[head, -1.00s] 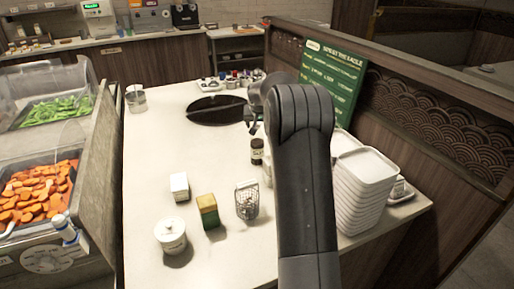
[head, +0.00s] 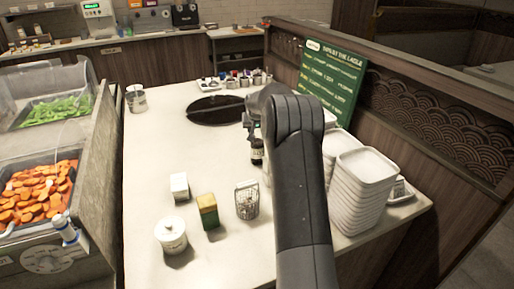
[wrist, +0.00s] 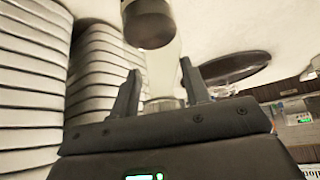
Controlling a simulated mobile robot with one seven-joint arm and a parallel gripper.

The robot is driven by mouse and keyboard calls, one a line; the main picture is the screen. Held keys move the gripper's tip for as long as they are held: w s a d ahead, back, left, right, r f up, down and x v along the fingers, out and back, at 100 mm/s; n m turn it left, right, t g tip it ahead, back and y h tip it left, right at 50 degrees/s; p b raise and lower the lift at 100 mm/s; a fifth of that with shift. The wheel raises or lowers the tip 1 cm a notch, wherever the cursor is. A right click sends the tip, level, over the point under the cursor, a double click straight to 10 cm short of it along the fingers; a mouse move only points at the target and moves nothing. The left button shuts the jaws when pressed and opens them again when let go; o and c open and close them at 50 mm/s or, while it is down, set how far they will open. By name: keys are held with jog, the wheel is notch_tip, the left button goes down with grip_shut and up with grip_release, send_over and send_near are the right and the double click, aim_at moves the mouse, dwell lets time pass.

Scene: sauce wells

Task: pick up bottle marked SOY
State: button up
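A small dark bottle (head: 257,155) stands on the pale counter, left of my arm; its label is too small to read. My gripper (head: 254,136) is just above and beside the bottle in the head view, mostly hidden by my own arm. In the wrist view my gripper (wrist: 162,88) is open, its two fingers apart. A dark cylindrical thing (wrist: 148,24), likely this bottle's dark part, is beyond the fingertips, apart from them. A pale, blurred thing shows behind the gap between the fingers. I cannot read SOY anywhere.
Stacked white dishes (head: 360,185) stand close to the right of my arm. A wire basket (head: 247,201), a green-yellow box (head: 208,211), a white box (head: 179,186) and a lidded white pot (head: 171,235) stand in front. A dark round inset (head: 215,111) lies behind.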

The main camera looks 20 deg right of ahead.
jog(key=shift+f, duration=0.1)
grip_shut()
jog(key=shift+s+a, duration=0.1)
dwell(0.5)
